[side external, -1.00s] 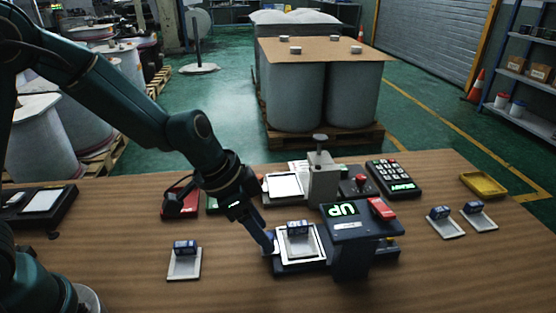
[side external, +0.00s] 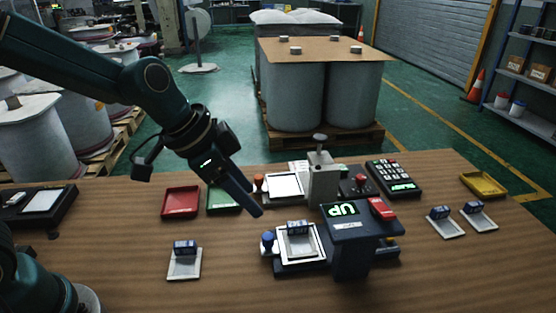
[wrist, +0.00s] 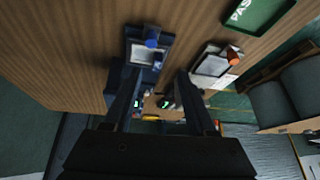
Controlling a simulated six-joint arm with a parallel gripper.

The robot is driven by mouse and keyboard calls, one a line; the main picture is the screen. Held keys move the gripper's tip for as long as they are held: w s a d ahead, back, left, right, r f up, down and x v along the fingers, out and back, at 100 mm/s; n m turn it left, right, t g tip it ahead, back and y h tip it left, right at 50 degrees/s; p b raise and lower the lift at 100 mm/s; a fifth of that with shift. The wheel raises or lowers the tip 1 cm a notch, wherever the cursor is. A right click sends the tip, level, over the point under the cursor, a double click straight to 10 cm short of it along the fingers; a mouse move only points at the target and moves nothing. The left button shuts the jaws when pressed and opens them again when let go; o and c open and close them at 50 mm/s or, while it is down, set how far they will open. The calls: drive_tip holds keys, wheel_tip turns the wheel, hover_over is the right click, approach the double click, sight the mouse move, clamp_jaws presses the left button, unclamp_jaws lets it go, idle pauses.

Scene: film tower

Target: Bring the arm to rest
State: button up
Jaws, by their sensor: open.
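My gripper (side external: 257,212) hangs in the air above the table, left of the dark station with the lit UP display (side external: 342,210). It is empty, and its two fingers stand apart in the wrist view (wrist: 160,78). Below it, a white frame (side external: 316,255) with a small blue-and-white block (side external: 297,227) sits on the station's dark base. A blue knob (side external: 268,242) stands at that base's left end; it also shows in the wrist view (wrist: 152,43). The gripper is apart from all of these.
A red tray (side external: 181,202) and a green tray (side external: 222,200) lie left of the gripper. A grey press-like block (side external: 322,180) and a keypad (side external: 393,178) stand behind the station. A holder with a block (side external: 184,265) lies front left. Open table surrounds it.

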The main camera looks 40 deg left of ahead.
drive_tip(key=s+a+r+n+y, duration=0.1)
drive_tip(key=s+a+r+n, duration=0.1)
drive_tip(key=s, duration=0.5)
drive_tip(key=s+a+r+n+y, duration=0.1)
drive_tip(key=s+a+n, duration=0.4)
drive_tip(key=s, duration=0.2)
drive_tip(key=shift+s+r+t+y, duration=0.35)
drive_tip(key=shift+s+t+y, duration=0.05)
